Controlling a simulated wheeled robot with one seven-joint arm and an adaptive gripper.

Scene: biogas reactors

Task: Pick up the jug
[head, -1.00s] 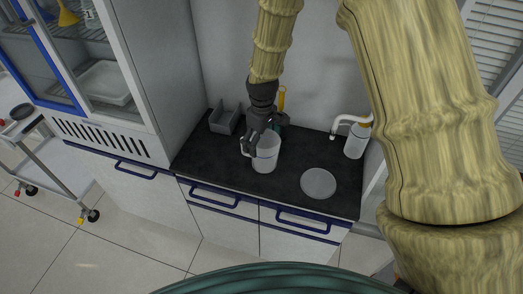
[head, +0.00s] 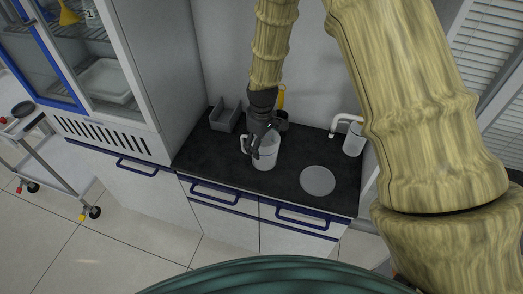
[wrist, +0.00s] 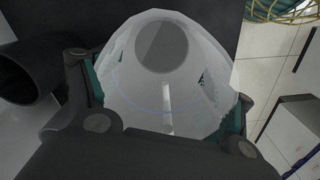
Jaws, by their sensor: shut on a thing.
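The jug (head: 267,154) is a pale, translucent vessel with a white handle at its left. It is upright at the middle of the dark counter; I cannot tell whether its base touches the top. My gripper (head: 256,147) reaches down onto it from above. In the wrist view the jug (wrist: 165,85) fills the middle, and I look down into its wide mouth to a grey round bottom. The fingers of my gripper (wrist: 165,112), with teal pads, press on its two sides. The jug's outer lower wall is hidden in that view.
A round grey disc (head: 317,180) lies on the counter (head: 220,165) right of the jug. A grey open holder (head: 224,119) stands at the back left. A dark cup (head: 282,120) is close behind my gripper.

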